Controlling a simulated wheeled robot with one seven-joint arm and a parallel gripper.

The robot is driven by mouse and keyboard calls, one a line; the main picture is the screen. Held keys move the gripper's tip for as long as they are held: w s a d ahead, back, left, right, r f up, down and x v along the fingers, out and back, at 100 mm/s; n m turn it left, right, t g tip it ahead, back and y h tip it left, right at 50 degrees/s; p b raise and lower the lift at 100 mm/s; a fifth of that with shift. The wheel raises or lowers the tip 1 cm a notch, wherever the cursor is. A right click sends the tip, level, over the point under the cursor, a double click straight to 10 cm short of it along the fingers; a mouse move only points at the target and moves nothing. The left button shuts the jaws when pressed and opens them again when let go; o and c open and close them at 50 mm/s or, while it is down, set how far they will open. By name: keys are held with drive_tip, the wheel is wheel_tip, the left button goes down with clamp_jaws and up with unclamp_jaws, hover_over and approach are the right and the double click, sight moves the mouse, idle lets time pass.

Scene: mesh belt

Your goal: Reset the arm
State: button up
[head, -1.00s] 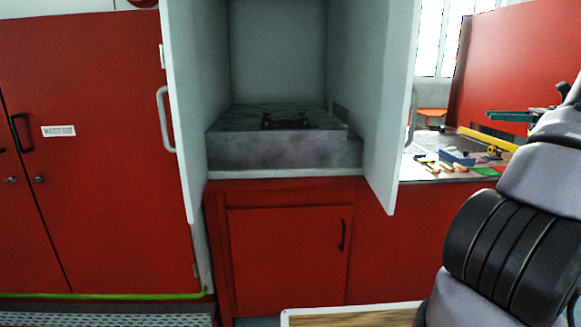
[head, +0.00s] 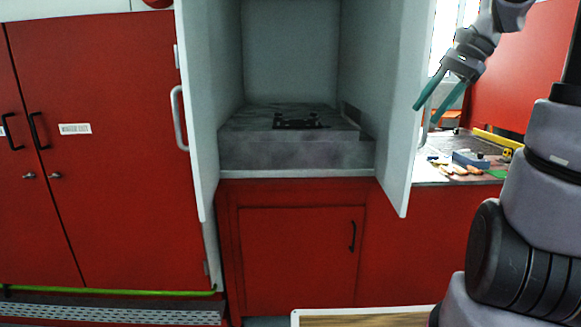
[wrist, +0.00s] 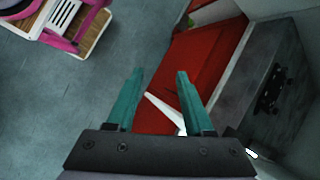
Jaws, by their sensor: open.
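In the wrist view my gripper (wrist: 158,88) is also open and empty. My arm comes in from the right side of the head view.
A white cabinet stands open, with its left door (head: 197,110) and right door (head: 406,110) swung out. Inside is a grey block (head: 295,152) with a black fixture (head: 300,120). Red cupboards (head: 100,200) stand left. A cluttered bench (head: 460,160) is at right.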

drive_tip(key=s+a+n+t+h, duration=0.3)
drive_tip(key=s+a+n+t, duration=0.2)
drive_tip(key=s, duration=0.5)
drive_tip(key=a+n, duration=0.1)
drive_tip(key=n, duration=0.1)
drive_tip(key=shift+s+a+r+n+t+h, duration=0.25)
drive_tip(key=shift+a+r+n+t+h, duration=0.05)
drive_tip(key=shift+r, duration=0.1)
